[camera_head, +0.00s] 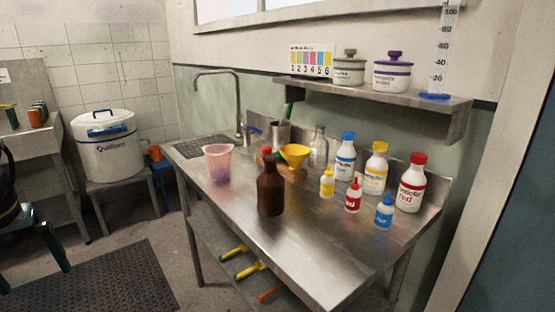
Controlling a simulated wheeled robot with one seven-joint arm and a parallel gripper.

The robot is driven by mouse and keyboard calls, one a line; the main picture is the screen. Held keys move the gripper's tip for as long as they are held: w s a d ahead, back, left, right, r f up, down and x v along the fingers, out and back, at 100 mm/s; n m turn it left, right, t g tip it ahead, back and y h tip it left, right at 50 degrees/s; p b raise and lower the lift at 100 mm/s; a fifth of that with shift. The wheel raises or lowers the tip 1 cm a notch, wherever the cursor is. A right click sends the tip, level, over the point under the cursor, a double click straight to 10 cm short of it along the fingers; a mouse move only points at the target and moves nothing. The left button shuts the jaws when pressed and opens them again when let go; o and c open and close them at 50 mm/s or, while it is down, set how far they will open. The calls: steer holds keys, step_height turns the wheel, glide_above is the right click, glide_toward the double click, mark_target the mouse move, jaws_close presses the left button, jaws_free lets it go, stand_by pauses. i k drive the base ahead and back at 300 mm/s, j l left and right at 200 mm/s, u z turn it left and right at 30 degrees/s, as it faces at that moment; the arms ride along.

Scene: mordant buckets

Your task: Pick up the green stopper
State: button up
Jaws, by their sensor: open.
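I cannot make out a green stopper for certain in the head view. A thin green upright piece (289,110) stands at the metal cup (279,134) near the tap; I cannot tell what it is. A brown bottle (271,193) with a red top (267,151) stands upright near the front of the steel bench and hides part of what is behind it. My gripper is not in view.
The steel bench (330,240) holds a pink beaker (219,163), a yellow funnel (294,153), a clear bottle (319,147) and several capped bottles at right. A shelf (425,101) overhangs the back. The bench's front right is bare. A white tub (106,155) stands left.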

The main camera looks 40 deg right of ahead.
mark_target(278, 154)
steer(key=i+l, duration=0.15)
steer(key=i, duration=0.35)
steer(key=i+l, duration=0.2)
steer(key=i, duration=0.3)
steer(key=i+l, duration=0.15)
steer(key=i, duration=0.35)
steer(key=i+z, duration=0.2)
steer(key=z, duration=0.25)
steer(key=i+z, duration=0.2)
steer(key=z, duration=0.25)
steer(key=i+z, duration=0.2)
steer(key=z, duration=0.6)
